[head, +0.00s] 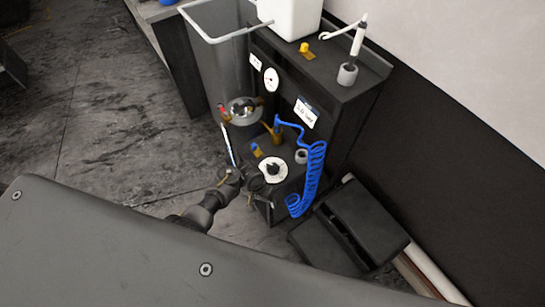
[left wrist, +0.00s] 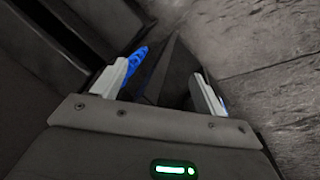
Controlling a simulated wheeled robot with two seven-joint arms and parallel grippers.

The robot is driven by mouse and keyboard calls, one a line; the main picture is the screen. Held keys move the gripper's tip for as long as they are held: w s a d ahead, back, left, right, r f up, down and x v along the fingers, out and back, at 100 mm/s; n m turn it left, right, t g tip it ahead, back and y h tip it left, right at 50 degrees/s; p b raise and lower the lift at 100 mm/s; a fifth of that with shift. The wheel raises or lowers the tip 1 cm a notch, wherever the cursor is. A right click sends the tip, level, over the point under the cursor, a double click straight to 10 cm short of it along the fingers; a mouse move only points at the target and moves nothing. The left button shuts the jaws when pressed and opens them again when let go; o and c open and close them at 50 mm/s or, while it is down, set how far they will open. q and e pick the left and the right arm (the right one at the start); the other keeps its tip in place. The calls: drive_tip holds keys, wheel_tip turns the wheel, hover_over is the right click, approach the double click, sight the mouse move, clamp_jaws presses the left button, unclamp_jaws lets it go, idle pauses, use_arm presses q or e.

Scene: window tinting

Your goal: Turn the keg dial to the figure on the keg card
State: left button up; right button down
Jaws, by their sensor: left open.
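The dial (head: 273,170) is a white disc with a black knob, on top of a low dark unit. A white card with a blue edge (head: 305,112) is on the dark panel behind it; its writing is too small to read, and I cannot tell whether it is the keg card. My left gripper (head: 252,186) is beside the dial, on its near left side, and appears apart from the knob. In the left wrist view its two pale fingers (left wrist: 160,88) are spread, with a dark edge and some blue beyond them. My right gripper is not in view.
A blue coiled hose (head: 314,170) hangs right of the dial. A brass fitting (head: 275,131) and a small grey cup (head: 301,156) stand close behind it. A round gauge (head: 271,79) is on the panel. A black step (head: 362,225) stands at the right. Open floor lies left.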

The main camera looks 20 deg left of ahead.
use_arm(q)
wheel_tip(320, 180, up, 19)
drive_tip(key=y+p, duration=0.2)
drive_tip(key=p, duration=0.1)
hover_over(272, 166)
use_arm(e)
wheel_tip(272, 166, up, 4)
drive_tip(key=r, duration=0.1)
use_arm(q)
drive_tip(key=shift+m, duration=0.3)
wheel_tip(272, 166, down, 11)
drive_tip(key=b, duration=0.4)
drive_tip(key=shift+f, duration=0.1)
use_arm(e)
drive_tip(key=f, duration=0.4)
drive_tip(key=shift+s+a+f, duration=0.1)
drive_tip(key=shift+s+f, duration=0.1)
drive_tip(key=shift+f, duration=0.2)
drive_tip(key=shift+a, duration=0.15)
use_arm(q)
drive_tip(key=shift+c, duration=1)
drive_tip(key=c, duration=0.8)
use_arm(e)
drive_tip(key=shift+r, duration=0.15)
